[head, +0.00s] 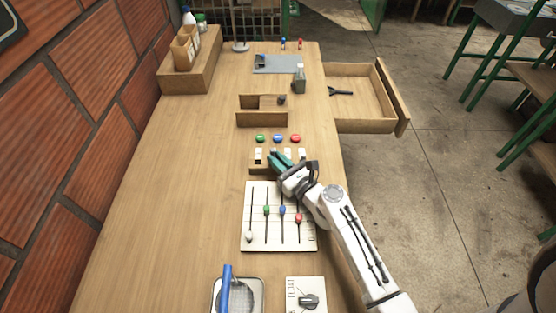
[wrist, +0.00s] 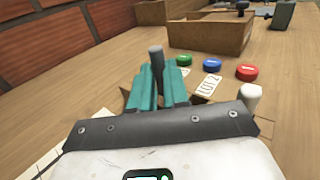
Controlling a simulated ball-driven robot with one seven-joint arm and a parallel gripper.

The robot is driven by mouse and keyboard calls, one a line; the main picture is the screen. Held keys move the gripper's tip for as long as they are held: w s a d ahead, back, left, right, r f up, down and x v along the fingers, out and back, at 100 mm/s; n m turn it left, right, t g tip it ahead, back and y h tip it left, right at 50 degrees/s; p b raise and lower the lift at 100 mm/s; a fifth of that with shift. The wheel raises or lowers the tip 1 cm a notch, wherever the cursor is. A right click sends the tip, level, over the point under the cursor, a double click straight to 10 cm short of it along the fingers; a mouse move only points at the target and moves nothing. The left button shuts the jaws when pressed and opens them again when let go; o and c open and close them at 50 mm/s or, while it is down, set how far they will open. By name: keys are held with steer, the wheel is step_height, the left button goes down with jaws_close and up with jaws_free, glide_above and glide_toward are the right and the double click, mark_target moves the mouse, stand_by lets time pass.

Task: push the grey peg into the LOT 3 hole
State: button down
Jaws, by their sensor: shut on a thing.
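The grey peg (wrist: 156,62) stands upright between the teal fingers of my gripper (wrist: 158,82), and its top sticks out above them. In the head view my gripper (head: 279,160) is over a small wooden block (head: 256,165) with white labels. In the wrist view one white label (wrist: 208,86) to the right of the fingers appears to read LOT 2. Another label lies partly behind the fingers. The peg's lower end and the LOT 3 hole are hidden, so I cannot tell whether the peg is in a hole.
Green (head: 260,138), blue (head: 277,138) and red (head: 295,138) buttons lie just beyond the block. A slider panel (head: 251,190) lies on the near side. An open drawer (head: 355,126) juts out at the right. The table's left side is clear.

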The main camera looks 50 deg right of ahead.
steer(key=shift+f, duration=0.25)
steer(key=c, duration=1)
jaws_free()
steer(key=shift+c, duration=0.2)
steer(key=shift+r, duration=0.15)
steer(key=shift+r, duration=0.25)
step_height(320, 180, up, 3)
steer(key=shift+f+p, duration=0.2)
steer(key=shift+p, duration=0.85)
steer(key=s+a+r+p, duration=0.2)
steer(key=s+a+r, duration=0.1)
steer(key=s+r, duration=0.6)
steer(key=v, duration=0.4)
steer(key=shift+s+r, duration=0.3)
steer(key=shift+r, duration=0.05)
